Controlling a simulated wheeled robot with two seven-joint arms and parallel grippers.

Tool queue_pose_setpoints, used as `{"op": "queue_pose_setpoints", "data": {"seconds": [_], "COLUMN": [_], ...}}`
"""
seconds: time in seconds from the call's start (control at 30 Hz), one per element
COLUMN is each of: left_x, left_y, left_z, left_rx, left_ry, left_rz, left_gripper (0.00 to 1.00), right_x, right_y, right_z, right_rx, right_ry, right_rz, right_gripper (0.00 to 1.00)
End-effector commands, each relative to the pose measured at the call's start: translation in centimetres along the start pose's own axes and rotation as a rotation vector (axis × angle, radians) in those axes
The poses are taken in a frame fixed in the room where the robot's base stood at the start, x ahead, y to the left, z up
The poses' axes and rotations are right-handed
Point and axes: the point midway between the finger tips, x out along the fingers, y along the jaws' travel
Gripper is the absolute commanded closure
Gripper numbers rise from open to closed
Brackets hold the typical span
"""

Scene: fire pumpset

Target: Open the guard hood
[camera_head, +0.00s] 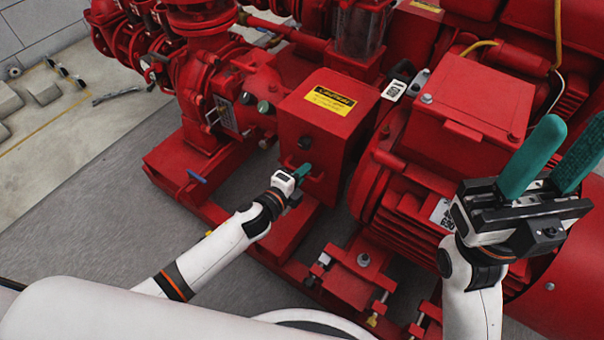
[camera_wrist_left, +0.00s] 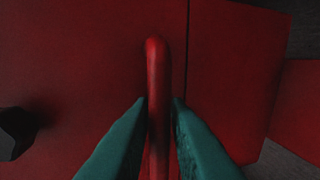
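The guard hood (camera_head: 322,118) is a red box with a yellow warning label, in the middle of the head view, and it sits down in its closed position. A red bar handle (camera_wrist_left: 158,90) stands out from its front face. My left gripper (camera_head: 304,173) is at this handle, low on the hood's front.
A red motor with a terminal box (camera_head: 470,100) stands right of the hood, below my right gripper's height. A red pump (camera_head: 215,85) with pipes is to the left. A dark knob (camera_wrist_left: 18,132) shows beside the handle.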

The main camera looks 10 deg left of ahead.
Motion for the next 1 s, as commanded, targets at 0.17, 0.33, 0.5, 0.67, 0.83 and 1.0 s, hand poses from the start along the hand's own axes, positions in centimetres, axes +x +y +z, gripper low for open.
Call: {"op": "queue_pose_setpoints", "data": {"seconds": [0.17, 0.33, 0.5, 0.67, 0.83, 1.0], "left_x": [0.0, 0.0, -0.1, -0.1, -0.4, -0.7], "left_y": [0.0, 0.0, 0.0, 0.2, 0.6, 1.2], "left_z": [0.0, 0.0, 0.0, 0.0, 0.0, 0.0], "left_rx": [0.000, 0.000, 0.000, 0.000, 0.000, 0.000], "left_ry": [0.000, 0.000, 0.001, 0.000, 0.000, 0.000], "left_rz": [0.000, 0.000, -0.001, -0.005, -0.016, -0.036], "left_gripper": [0.91, 1.00, 1.00, 1.00, 1.00, 1.00], "right_x": [0.0, 0.0, 0.1, 0.4, 0.9, 0.8], "right_y": [0.0, 0.0, 0.0, 0.0, -0.1, -0.3], "right_z": [0.0, 0.0, 0.0, 0.0, -0.5, -1.6], "right_rx": [0.000, 0.000, 0.000, 0.000, 0.000, -0.004], "right_ry": [0.000, 0.000, 0.000, 0.004, 0.044, 0.150], "right_rz": [0.000, 0.000, 0.000, -0.001, -0.006, -0.014], "right_gripper": [0.61, 0.61, 0.61, 0.61, 0.61, 0.61]}}
